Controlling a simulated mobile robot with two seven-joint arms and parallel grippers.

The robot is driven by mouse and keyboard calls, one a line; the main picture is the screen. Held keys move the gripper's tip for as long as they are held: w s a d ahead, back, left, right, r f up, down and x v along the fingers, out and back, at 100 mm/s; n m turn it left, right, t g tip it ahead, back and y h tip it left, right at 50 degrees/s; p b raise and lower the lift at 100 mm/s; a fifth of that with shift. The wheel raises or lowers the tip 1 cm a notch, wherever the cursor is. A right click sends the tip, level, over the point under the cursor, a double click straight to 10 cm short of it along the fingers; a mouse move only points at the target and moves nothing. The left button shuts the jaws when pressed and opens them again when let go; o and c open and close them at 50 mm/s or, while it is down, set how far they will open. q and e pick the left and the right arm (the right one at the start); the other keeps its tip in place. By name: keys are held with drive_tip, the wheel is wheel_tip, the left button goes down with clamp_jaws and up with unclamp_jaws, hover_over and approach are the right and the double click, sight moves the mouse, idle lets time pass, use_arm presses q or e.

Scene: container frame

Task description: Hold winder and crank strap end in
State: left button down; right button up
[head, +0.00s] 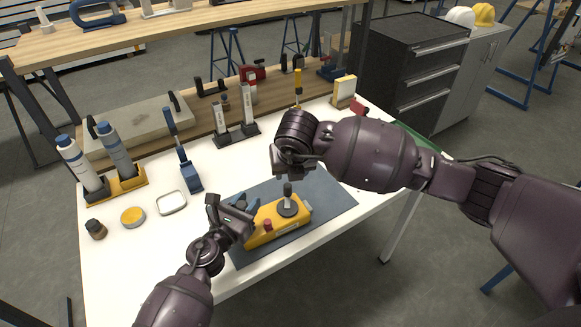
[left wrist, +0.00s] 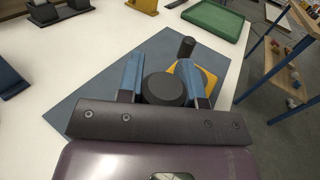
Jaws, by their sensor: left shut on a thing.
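The winder (head: 262,238) is a yellow body with a red button, lying on the dark mat on the white table. Its dark round crank (head: 291,207) has an upright knob; both also show in the left wrist view, the disc (left wrist: 164,89) lying between my fingers as seen there. My left gripper (head: 250,207) is shut on the winder's left end, its blue fingers partly hiding the body. My right gripper (head: 292,170) hangs just above the crank knob, apparently clear of it; its fingers are dark and mostly hidden by the wrist. I cannot make out the strap end.
The dark mat (head: 335,203) has bare room at right. A blue-handled tool (head: 188,172), a square tin (head: 171,203), a yellow round tin (head: 133,217) and two bottles (head: 117,150) stand at left. Upright tools (head: 222,122) line the back.

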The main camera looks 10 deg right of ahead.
use_arm(q)
drive_tip(key=c, duration=0.7)
unclamp_jaws()
drive_tip(key=shift+s, duration=0.1)
